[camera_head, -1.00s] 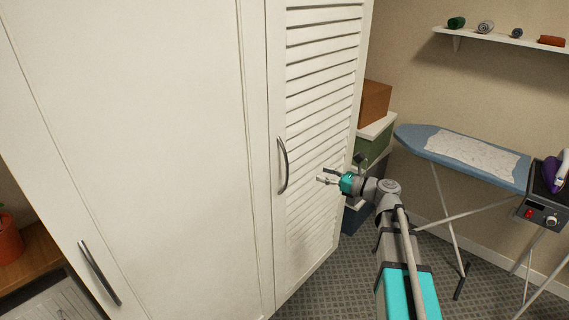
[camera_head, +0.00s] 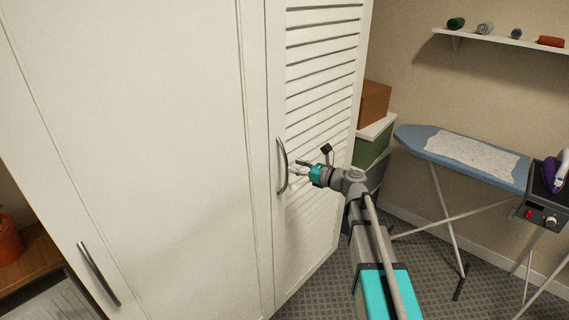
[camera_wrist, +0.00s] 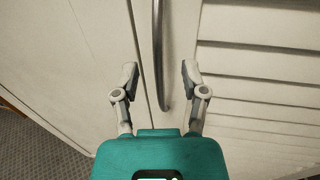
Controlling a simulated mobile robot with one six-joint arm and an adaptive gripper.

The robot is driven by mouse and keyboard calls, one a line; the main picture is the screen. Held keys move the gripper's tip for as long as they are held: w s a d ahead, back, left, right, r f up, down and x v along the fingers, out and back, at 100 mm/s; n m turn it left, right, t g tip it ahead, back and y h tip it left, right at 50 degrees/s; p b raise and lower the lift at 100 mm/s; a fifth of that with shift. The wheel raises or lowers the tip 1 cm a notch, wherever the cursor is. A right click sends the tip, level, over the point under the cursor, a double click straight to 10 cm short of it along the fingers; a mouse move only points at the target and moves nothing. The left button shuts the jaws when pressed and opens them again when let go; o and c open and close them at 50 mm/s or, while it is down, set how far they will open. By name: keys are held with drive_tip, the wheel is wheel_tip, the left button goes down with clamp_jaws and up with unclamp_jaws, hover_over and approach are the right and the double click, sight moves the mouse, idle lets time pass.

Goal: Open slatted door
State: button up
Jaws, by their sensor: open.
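The white slatted door (camera_head: 318,112) stands on the right part of the white wardrobe and looks shut. Its curved grey metal handle (camera_head: 282,165) is upright near the door's left edge. My gripper (camera_head: 297,168) is open just right of the handle in the head view. In the wrist view the handle (camera_wrist: 159,60) runs down between the two spread fingers of my gripper (camera_wrist: 158,82), nearer the right finger. I see no finger clearly touching it. The gap in depth is hard to judge.
A plain wardrobe door with its own handle (camera_head: 98,273) is at the left. Stacked boxes (camera_head: 371,140) stand right of the wardrobe. An ironing board (camera_head: 465,158) and a wall shelf (camera_head: 490,38) are further right. Grey carpet (camera_head: 425,270) is open in front.

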drive_tip(key=shift+x, duration=2.1)
clamp_jaws()
drive_tip(key=shift+a, duration=0.15)
